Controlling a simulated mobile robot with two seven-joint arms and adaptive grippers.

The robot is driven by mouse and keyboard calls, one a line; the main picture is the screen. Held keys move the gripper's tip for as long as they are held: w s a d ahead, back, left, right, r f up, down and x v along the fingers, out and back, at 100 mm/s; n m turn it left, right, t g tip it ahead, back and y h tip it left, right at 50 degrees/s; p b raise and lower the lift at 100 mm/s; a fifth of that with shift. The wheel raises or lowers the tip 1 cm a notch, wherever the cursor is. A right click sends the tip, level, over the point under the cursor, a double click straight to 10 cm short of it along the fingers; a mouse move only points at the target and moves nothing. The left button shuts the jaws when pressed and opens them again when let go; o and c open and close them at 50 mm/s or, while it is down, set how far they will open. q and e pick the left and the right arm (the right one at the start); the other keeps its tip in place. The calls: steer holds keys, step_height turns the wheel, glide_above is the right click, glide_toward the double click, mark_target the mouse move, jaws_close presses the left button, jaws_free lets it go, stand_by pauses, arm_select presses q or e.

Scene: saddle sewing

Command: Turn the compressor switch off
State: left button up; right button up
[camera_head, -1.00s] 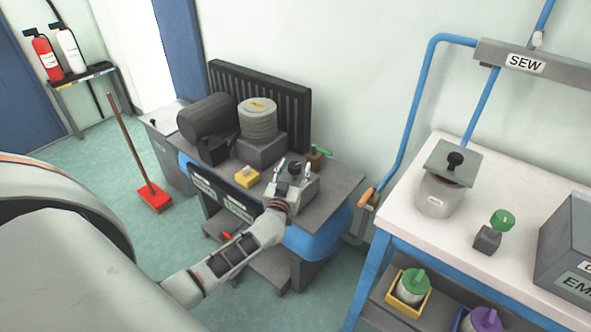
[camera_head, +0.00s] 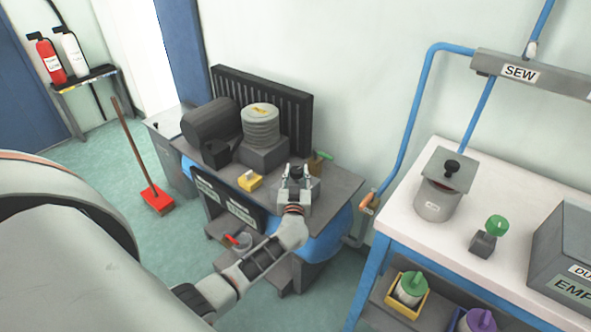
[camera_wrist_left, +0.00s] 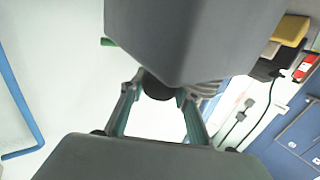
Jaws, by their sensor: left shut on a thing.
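The compressor has a blue tank (camera_head: 328,243) under a grey top plate, with a dark motor (camera_head: 208,121) and a ribbed grey pump (camera_head: 261,128) on it. A grey switch box (camera_head: 316,190) stands at the plate's right part, with a black knob (camera_head: 297,170) on it. My left gripper (camera_head: 296,168) reaches over the box with its fingers on either side of the knob. In the left wrist view the round black knob (camera_wrist_left: 157,88) sits between the fingertips, against the grey box (camera_wrist_left: 195,35). The gripper is shut on the knob. I cannot read the knob's setting. My right gripper is not in view.
A yellow block (camera_head: 249,181) lies left of the box; a green-handled valve (camera_head: 319,160) is behind it. A blue pipe (camera_head: 405,130) with an orange lever (camera_head: 368,203) runs on the right, beside a white bench (camera_head: 400,218).

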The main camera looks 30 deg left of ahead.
arm_select(q)
steer(key=shift+n+g+y, duration=1)
steer(key=shift+n+y, duration=0.1)
steer(key=shift+y, duration=0.3)
steer(key=o, duration=1.1)
steer(key=shift+o, duration=0.2)
steer(key=shift+s+d+f, duration=0.1)
steer(key=shift+s+d, duration=0.15)
steer(key=v, duration=1.1)
steer(key=shift+s, duration=0.2)
